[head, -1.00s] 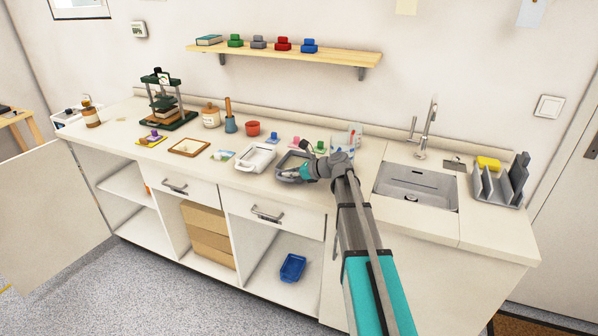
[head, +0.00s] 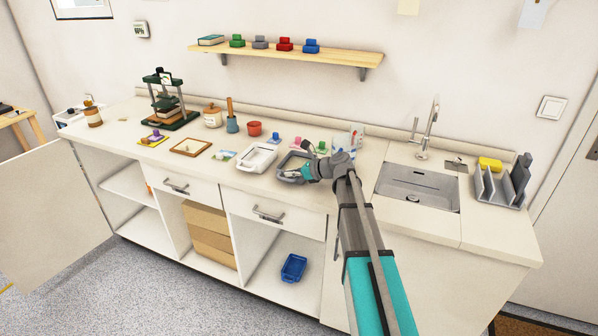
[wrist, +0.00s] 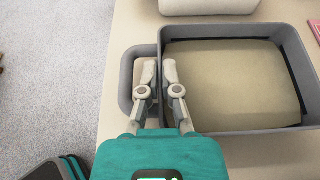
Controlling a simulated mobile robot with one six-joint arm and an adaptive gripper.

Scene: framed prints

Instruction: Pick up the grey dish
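The grey dish (head: 290,166) is a rectangular tray on the counter, right of a white dish, partly hidden by my gripper. In the wrist view the grey dish (wrist: 236,36) shows grey walls, a beige inside with dark edges, and a loop handle on its left side. My gripper (wrist: 159,70) is at that handle side, its two fingers close together with the dish's left wall between them. It looks shut on this wall. In the head view my gripper (head: 303,174) is at the dish's front right. I cannot tell whether the dish is clear of the counter.
The white dish (head: 257,157) stands close on the left. The sink (head: 417,188) lies to the right. A blue dish (head: 293,267) sits in the open cabinet below.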

